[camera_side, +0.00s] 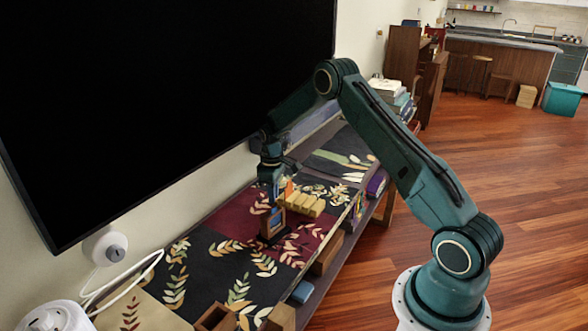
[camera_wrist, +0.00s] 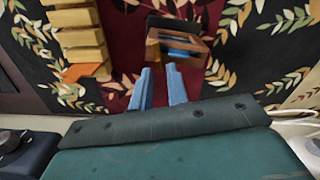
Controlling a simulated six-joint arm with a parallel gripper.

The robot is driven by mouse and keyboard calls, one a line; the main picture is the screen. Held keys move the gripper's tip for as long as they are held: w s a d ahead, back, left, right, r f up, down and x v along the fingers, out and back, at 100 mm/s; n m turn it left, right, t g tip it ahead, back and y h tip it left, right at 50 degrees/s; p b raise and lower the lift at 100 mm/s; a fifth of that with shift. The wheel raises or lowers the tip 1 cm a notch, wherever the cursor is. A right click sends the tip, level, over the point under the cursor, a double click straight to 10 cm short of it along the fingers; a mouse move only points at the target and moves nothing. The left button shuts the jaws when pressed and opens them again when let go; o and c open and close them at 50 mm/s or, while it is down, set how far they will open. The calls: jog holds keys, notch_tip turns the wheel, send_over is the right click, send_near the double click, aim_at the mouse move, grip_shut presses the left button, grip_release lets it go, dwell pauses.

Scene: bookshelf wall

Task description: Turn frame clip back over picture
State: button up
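A small brown wooden frame (camera_side: 272,224) stands on the patterned cloth below my gripper in the side view. In the wrist view the frame (camera_wrist: 178,42) lies just past my fingertips, with a dark and blue area inside its edges. I cannot make out the clip or a picture clearly. My gripper (camera_side: 281,190) points down over the frame. In the wrist view my gripper (camera_wrist: 159,72) has two blue fingers apart, with only red cloth showing between them. Whether a fingertip touches the frame cannot be told.
A yellow slatted block (camera_side: 303,204) stands right beside the frame, with an orange piece (camera_wrist: 82,72) next to it in the wrist view. A large black screen (camera_side: 160,100) hangs behind the shelf. A white cable (camera_side: 125,280) lies at the shelf's left end.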

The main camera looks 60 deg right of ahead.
jog(key=shift+f, duration=0.9)
grip_shut()
jog(key=shift+d+m, duration=0.1)
jog(key=shift+m, duration=2.1)
grip_release()
jog(key=shift+r, duration=0.1)
